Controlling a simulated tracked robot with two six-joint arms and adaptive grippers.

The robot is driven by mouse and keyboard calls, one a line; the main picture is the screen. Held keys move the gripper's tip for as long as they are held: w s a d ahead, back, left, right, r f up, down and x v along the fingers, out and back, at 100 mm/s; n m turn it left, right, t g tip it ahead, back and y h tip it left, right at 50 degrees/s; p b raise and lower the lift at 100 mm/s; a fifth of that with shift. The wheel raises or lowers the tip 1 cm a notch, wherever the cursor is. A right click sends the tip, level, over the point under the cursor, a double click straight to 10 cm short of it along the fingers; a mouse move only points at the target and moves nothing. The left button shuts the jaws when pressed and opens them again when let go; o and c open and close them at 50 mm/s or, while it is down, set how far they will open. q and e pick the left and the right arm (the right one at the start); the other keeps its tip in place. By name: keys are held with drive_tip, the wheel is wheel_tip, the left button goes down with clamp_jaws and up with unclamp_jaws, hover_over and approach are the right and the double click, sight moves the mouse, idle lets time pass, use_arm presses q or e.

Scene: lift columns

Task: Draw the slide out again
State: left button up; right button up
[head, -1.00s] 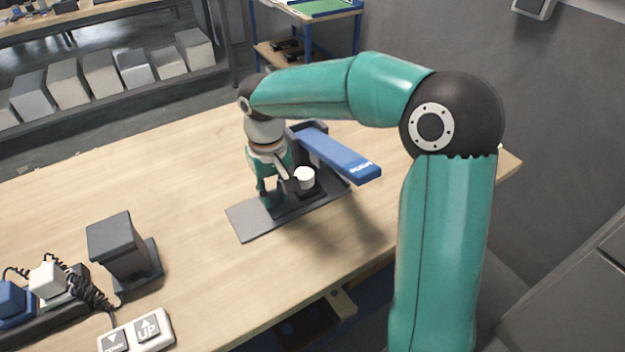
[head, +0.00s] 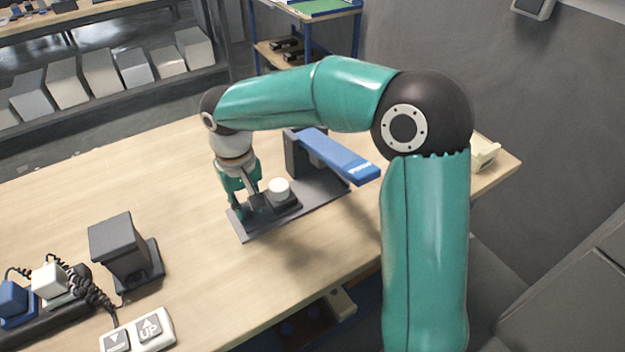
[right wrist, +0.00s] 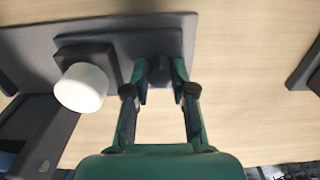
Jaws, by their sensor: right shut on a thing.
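The slide (head: 287,205) is a dark block with a white cylinder (head: 279,188) standing upright on it. It sits on the grey base plate (head: 322,194) of a press with a blue lever (head: 340,155), toward the plate's left end and clear of the lever. My right gripper (head: 247,210) is at the slide's left end. In the right wrist view its fingers (right wrist: 160,88) are shut on the slide's dark knob (right wrist: 159,68), with the slide's block (right wrist: 92,46) and the white cylinder (right wrist: 81,88) to the left. My left gripper is not in view.
A dark stand (head: 122,250) is on the table left of the plate. A power strip (head: 45,308) and an UP/down switch box (head: 140,334) lie at the front left. A pale object (head: 484,153) is at the right end. Bare wood lies between stand and plate.

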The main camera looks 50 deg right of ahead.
drive_tip(key=o, duration=0.9)
drive_tip(key=shift+d, duration=0.1)
drive_tip(key=shift+c, duration=0.2)
drive_tip(key=shift+r, duration=0.1)
drive_tip(key=shift+r+p, duration=2.6)
drive_tip(key=shift+r, duration=0.35)
drive_tip(key=shift+f, duration=0.1)
